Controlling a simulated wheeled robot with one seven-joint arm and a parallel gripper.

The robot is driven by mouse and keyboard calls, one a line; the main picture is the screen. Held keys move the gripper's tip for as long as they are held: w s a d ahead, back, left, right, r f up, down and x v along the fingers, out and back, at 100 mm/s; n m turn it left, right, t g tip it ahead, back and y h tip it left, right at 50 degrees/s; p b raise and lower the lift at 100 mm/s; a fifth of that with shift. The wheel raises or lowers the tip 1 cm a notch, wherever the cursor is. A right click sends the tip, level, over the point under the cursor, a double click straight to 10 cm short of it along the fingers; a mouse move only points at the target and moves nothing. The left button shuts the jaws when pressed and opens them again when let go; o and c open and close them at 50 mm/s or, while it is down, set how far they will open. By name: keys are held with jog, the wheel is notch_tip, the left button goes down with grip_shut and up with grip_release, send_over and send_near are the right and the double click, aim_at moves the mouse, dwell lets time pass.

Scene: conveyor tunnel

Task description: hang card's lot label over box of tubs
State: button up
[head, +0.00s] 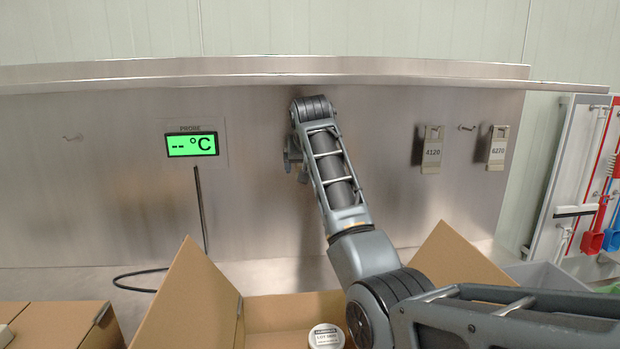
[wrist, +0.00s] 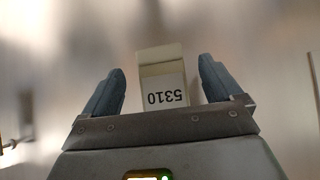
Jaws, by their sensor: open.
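In the wrist view my gripper (wrist: 163,66) is open, with one finger on each side of a pale label (wrist: 164,90) reading 5310, upside down in the picture. Gaps show between the label and both fingers. In the head view my gripper (head: 296,158) is at the steel panel, mostly hidden by my arm, and that label cannot be seen. Labels 4120 (head: 432,150) and 6270 (head: 497,148) hang on the panel to the right. An open cardboard box (head: 275,312) at the bottom holds a white tub (head: 326,336); its small print is hard to read. I cannot identify a card.
Another box (head: 60,322) stands at lower left. A grey bin (head: 545,275) and a tool board (head: 580,180) are at right.

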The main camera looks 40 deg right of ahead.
jog(key=s+a+r+b, duration=0.1)
jog(key=s+a+b, duration=0.1)
jog(key=s+a, duration=0.6)
jog(key=s, duration=0.2)
jog(key=shift+s+r+b, duration=0.2)
jog(key=shift+s+b, duration=0.1)
jog(key=shift+s, duration=0.1)
jog(key=shift+a, duration=0.1)
dwell(0.4)
